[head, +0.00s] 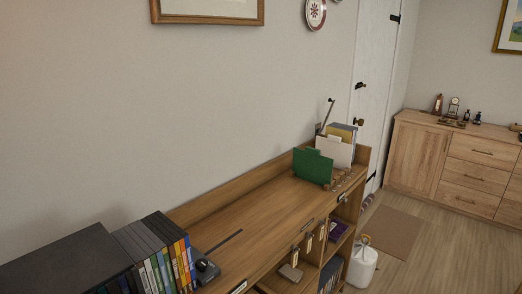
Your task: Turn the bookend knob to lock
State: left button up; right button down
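In the head view, a dark bookend (207,267) stands at the right end of a row of DVD cases (158,258) on the wooden shelf unit. A small black rounded knob (202,265) shows on the bookend's base. A thin dark slot or rail (224,241) runs from it along the shelf top. Whether the knob is locked cannot be told at this size. Neither of my grippers is in view.
The middle of the shelf top (262,213) is clear. A green divider (312,166) and a file holder (337,150) stand at its far end. A black box (65,262) is at the near left. A white canister (362,267) stands on the floor.

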aim_at(201, 264)
jog(key=i+l+u, duration=0.2)
jog(key=u, duration=0.2)
jog(key=i+l+u, duration=0.15)
jog(key=l+u, duration=0.25)
jog(key=i+l+u, duration=0.1)
jog(key=u, duration=0.35)
jog(key=l, duration=0.1)
